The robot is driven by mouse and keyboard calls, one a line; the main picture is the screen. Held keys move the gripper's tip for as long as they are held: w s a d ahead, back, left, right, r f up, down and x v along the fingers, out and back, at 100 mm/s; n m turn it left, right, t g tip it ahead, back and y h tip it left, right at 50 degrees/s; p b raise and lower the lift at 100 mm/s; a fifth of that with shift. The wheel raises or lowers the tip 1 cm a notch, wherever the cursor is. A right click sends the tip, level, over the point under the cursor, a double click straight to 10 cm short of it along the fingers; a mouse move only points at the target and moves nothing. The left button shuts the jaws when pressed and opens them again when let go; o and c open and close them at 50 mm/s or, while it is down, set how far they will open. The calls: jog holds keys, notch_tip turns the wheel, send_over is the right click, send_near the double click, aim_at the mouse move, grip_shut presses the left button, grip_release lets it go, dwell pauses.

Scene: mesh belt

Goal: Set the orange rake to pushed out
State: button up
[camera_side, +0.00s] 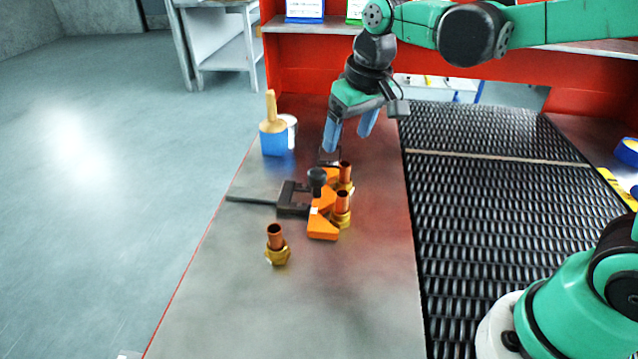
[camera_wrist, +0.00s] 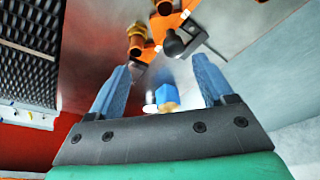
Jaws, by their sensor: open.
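The orange rake (camera_side: 323,225) lies on the metal side plate beside the mesh belt. It has a black knob (camera_side: 317,176) on its black mount, and a dark slide bar (camera_side: 252,199) reaches left from it. Two brass-and-copper fittings (camera_side: 342,208) sit against the rake's right side. In the wrist view the rake (camera_wrist: 150,50) is at the top, with the knob (camera_wrist: 173,43) beside it. My gripper (camera_side: 347,146) is open and empty, above the plate and behind the rake, apart from the knob. It also shows in the wrist view (camera_wrist: 163,78).
A loose fitting (camera_side: 277,246) stands on the plate, front left of the rake. A blue cup with a brush (camera_side: 274,138) and a white container stand behind left. The mesh belt (camera_side: 490,200) runs along the right. The plate's front is clear.

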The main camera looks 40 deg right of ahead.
aim_at(317, 171)
jog(key=w+f+g, duration=0.1)
jog(key=w+a+f+g, duration=0.1)
jog(key=w+f, duration=0.1)
jog(key=w+a+f, duration=0.1)
jog(key=w, duration=0.1)
jog(key=shift+w+f+g, duration=0.1)
jog(key=shift+f+g, duration=0.2)
jog(key=shift+g, duration=0.1)
jog(key=shift+f, duration=2.85)
grip_shut()
